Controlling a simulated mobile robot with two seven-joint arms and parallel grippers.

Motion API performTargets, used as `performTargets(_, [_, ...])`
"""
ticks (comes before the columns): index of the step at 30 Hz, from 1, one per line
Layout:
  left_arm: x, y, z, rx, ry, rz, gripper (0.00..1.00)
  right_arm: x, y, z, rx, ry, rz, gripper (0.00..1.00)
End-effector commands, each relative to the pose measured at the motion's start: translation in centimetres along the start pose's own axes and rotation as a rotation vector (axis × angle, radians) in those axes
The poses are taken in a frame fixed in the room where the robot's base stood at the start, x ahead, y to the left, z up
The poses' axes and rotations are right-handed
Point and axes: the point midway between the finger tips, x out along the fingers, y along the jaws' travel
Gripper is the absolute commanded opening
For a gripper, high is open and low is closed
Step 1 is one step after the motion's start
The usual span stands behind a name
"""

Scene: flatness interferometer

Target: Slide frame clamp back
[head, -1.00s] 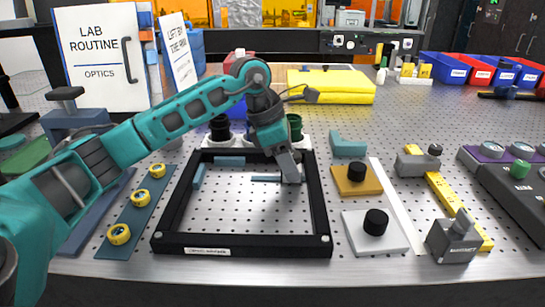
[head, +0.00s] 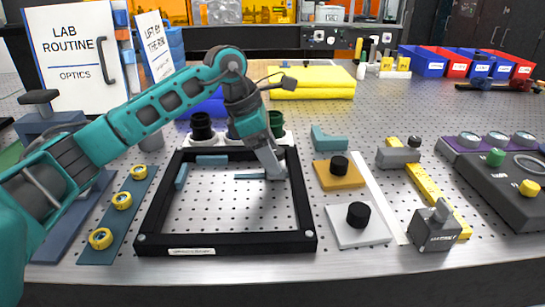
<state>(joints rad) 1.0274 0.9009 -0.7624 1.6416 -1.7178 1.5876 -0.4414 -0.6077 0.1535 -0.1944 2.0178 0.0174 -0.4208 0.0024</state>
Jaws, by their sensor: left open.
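A black rectangular frame (head: 226,243) lies on the perforated bench, and bare bench shows through its opening. Slim blue-grey bars lie along its inside: one at the back (head: 212,160), one at the left (head: 181,177) and one near the right side (head: 249,177). I cannot tell for sure which part is the frame clamp. My left gripper (head: 276,173) is open and points down at the inner right side of the frame, at the right end of that last bar. Its fingers hide what lies between them, so contact is unclear. My right gripper is not in view.
Right of the frame are an orange block (head: 347,178) and a white plate (head: 340,232) with black knobs, then a yellow rail (head: 432,195) with grey blocks. A blue strip (head: 107,241) with yellow rings lies left. A yellow case (head: 312,84) sits behind.

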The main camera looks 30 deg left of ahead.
Motion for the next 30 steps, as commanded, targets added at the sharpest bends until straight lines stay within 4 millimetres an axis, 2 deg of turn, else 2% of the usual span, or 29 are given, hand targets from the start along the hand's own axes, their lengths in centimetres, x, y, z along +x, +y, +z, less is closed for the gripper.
performTargets(1, [-1.2,0.1,0.1,0.0,-0.003,0.005,0.68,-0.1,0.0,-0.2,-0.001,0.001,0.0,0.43])
performTargets(9, [-7.3,0.1,0.1,0.0,-0.003,0.005,0.68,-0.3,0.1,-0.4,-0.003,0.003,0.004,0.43])
performTargets(15, [-10.3,0.0,0.1,-0.001,-0.002,0.003,0.68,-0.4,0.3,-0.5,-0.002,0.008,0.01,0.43])
performTargets(21, [-11.3,0.0,0.0,0.0,-0.002,0.001,0.68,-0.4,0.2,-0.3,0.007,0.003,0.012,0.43])
performTargets(30, [-11.3,0.0,0.0,0.0,-0.001,0.001,0.68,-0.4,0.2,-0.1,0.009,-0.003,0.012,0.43])
